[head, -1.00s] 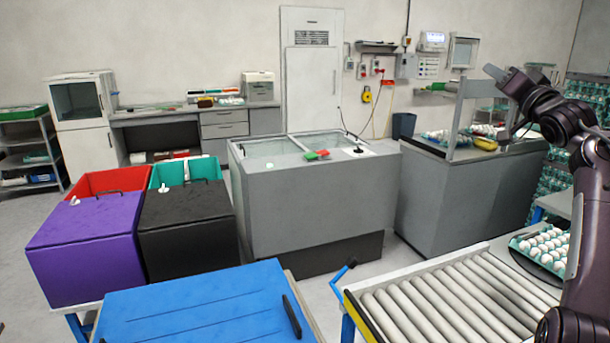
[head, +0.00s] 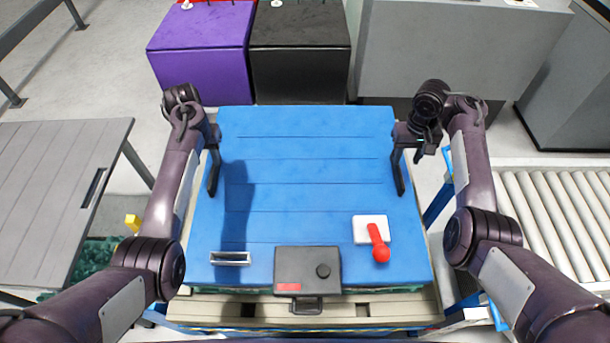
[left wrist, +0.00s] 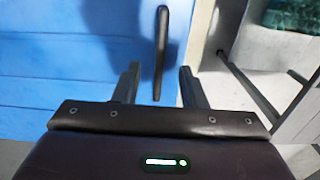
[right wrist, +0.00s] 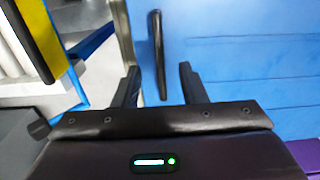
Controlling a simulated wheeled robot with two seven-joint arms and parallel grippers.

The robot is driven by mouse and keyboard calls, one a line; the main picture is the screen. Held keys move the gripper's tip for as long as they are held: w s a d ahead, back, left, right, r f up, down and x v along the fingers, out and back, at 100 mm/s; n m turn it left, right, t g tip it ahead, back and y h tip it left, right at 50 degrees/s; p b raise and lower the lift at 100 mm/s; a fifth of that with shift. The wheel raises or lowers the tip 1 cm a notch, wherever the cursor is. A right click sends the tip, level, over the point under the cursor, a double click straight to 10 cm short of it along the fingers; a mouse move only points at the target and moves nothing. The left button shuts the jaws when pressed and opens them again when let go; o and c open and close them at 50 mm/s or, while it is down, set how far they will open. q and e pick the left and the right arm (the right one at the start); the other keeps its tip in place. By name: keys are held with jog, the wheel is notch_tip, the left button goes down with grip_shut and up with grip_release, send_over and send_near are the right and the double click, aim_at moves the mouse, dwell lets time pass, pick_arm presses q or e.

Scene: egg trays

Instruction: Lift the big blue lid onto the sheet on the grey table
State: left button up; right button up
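The big blue lid (head: 300,200) lies flat over a pallet-like base in the middle of the head view. It has a black handle on its left side (head: 213,174) and another on its right side (head: 398,174). My left gripper (head: 213,142) is at the far end of the left handle, its fingers open on both sides of that handle in the left wrist view (left wrist: 160,85). My right gripper (head: 407,145) is likewise open around the line of the right handle (right wrist: 159,50). Whether the fingers touch the handles is unclear. I see no sheet.
A black box with a knob (head: 307,265), a white plate with a red-handled tool (head: 370,228) and a metal frame (head: 230,258) sit at the lid's near side. A grey slatted surface (head: 50,200) is left. Rollers (head: 560,210) stand right; purple (head: 200,55) and black bins (head: 300,60) behind.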

aim_at(212, 172)
jog(key=shift+s+d, duration=0.1)
